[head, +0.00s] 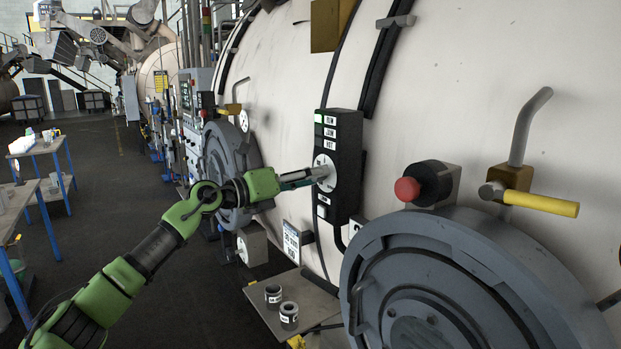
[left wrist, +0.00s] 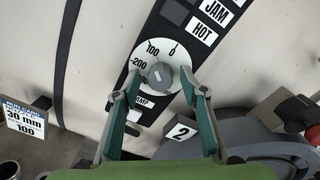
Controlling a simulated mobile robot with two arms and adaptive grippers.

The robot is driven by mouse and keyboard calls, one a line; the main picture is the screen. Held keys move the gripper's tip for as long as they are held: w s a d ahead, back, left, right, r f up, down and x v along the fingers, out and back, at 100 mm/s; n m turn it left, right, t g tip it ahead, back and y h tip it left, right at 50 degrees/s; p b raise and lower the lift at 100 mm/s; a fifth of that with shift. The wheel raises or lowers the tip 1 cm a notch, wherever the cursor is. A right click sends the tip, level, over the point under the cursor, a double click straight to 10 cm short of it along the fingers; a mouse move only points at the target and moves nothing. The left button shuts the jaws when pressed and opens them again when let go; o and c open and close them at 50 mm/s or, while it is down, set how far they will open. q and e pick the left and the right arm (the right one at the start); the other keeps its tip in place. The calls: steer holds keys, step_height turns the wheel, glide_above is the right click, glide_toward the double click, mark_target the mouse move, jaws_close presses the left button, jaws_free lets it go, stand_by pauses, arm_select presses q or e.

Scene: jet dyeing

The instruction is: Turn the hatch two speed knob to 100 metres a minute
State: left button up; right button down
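The speed knob (left wrist: 161,77) is a grey round knob on a white dial (left wrist: 178,50). The dial reads 0, 100, 200 and a partly hidden higher mark in the left wrist view. A small pale mark shows on the knob's face, but its exact reading is hard to tell. The dial sits on a black control box (head: 346,135) on the pale vessel wall. My left gripper (left wrist: 160,70) is open, with a green-lined finger on each side of the knob and visible gaps to it. In the head view the left gripper (head: 318,174) is right at the dial. My right gripper is not in view.
A red button (head: 407,189), a yellow-handled lever (head: 541,203) and a large round hatch (head: 440,240) lie right of the box. A plate marked 2 (left wrist: 181,131) and a run card reading 30 mm 100 (left wrist: 25,119) are nearby. Two small cups (head: 288,315) stand on a low shelf.

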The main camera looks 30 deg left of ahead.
arm_select(q)
steer(key=v, duration=1.2)
stand_by(0.6)
steer(key=shift+f, duration=0.1)
steer(key=shift+a, duration=0.1)
